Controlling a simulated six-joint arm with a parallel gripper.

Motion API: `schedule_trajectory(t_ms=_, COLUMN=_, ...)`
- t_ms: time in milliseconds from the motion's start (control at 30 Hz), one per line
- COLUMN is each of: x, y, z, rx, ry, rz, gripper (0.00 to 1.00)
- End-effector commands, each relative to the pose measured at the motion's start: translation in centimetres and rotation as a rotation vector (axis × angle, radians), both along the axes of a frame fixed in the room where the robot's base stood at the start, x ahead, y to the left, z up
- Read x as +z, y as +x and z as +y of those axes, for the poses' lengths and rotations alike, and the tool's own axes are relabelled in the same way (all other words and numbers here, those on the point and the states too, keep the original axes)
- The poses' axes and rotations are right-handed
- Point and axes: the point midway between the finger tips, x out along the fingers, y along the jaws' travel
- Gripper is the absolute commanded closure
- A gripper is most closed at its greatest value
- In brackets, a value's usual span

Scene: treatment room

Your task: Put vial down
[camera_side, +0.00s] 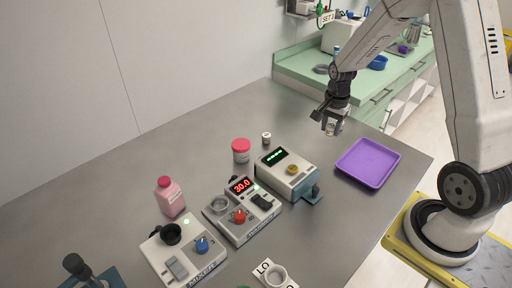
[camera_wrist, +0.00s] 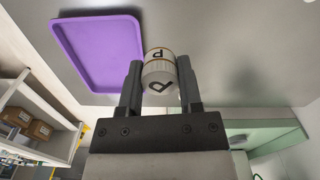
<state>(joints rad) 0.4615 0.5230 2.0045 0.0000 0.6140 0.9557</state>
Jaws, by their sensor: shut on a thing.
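My gripper (camera_side: 333,121) hangs above the grey table, between the small white vial at the back and the purple tray. In the wrist view, my gripper (camera_wrist: 160,82) is shut on a vial (camera_wrist: 158,72) with a whitish body, a pale tan top and black letter marks. In the side view the held vial (camera_side: 331,129) shows small and partly hidden between the fingers. I cannot tell for sure how far its bottom is above the table. The purple tray (camera_side: 368,163) is empty; it also shows at the upper left of the wrist view (camera_wrist: 100,45).
The grey table (camera_side: 325,230) is bare around the tray. Left of the tray stand a device with a green display (camera_side: 289,174), a device showing 30.0 (camera_side: 242,210), a mixer (camera_side: 182,252), a red-lidded jar (camera_side: 241,151), a small vial (camera_side: 266,138) and a pink bottle (camera_side: 170,197).

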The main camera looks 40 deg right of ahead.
Motion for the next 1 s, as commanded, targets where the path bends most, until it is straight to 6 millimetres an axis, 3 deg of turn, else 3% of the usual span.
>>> schedule_trajectory(t_ms=333, x=0.1, y=0.2, z=0.2, rx=0.009, ry=0.000, rz=0.000, gripper=1.00)
schedule_trajectory(t_ms=533, x=0.7, y=1.3, z=1.7, rx=0.072, ry=-0.001, rz=-0.001, gripper=1.00)
schedule_trajectory(t_ms=767, x=2.4, y=3.7, z=5.9, rx=0.234, ry=-0.002, rz=-0.003, gripper=1.00)
schedule_trajectory(t_ms=1000, x=4.6, y=6.0, z=11.7, rx=0.442, ry=-0.001, rz=-0.002, gripper=1.00)
